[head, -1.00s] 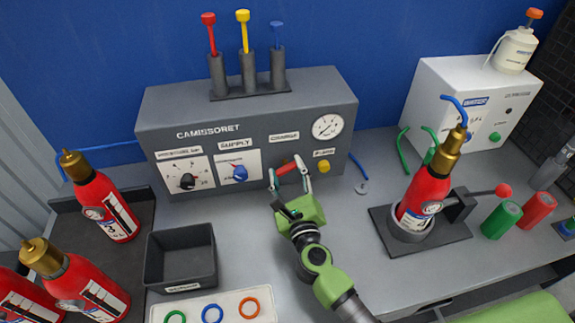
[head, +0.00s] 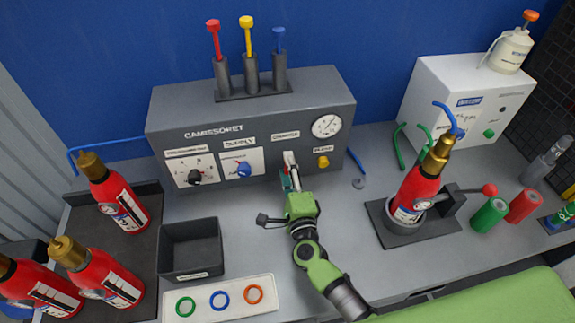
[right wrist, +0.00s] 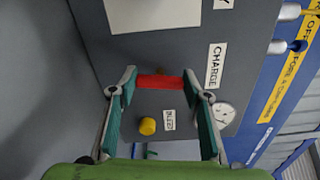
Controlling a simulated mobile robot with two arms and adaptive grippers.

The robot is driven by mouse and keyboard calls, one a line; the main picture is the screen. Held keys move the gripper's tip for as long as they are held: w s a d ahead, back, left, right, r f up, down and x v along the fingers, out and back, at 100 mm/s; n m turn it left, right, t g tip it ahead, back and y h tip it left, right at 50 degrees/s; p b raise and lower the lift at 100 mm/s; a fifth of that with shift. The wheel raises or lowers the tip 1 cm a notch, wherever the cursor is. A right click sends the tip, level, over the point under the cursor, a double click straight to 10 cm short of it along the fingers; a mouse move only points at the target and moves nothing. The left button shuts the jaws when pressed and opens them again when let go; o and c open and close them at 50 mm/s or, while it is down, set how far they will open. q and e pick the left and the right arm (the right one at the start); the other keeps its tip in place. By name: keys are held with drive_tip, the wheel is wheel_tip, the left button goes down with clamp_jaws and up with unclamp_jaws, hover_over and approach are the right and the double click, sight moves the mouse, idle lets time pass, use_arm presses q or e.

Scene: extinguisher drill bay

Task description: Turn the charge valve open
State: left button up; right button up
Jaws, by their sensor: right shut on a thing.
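The charge valve's red bar handle (right wrist: 160,82) shows in the right wrist view, on the grey panel beside the CHARGE label (right wrist: 216,65). My right gripper (right wrist: 163,88) is shut on the handle, with one fingertip at each end of it. In the head view my right gripper (head: 290,170) is at the panel just below the CHARGE label (head: 286,134), its fingers one above the other. My left gripper is not in view.
The yellow bleed knob (head: 323,162) is close to the right of the gripper, the blue supply knob (head: 243,170) to the left. A pressure gauge (head: 326,125) is above right. A red extinguisher (head: 417,190) stands in a holder at right. An empty dark bin (head: 190,247) sits at left.

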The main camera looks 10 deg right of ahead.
drive_tip(key=shift+f+n+p, duration=0.1)
drive_tip(key=shift+n+p, duration=0.2)
drive_tip(key=shift+n, duration=0.6)
drive_tip(key=o, duration=1.1)
drive_tip(key=s, duration=1.2)
drive_tip(key=shift+s+f, duration=0.1)
drive_tip(key=shift+s, duration=0.05)
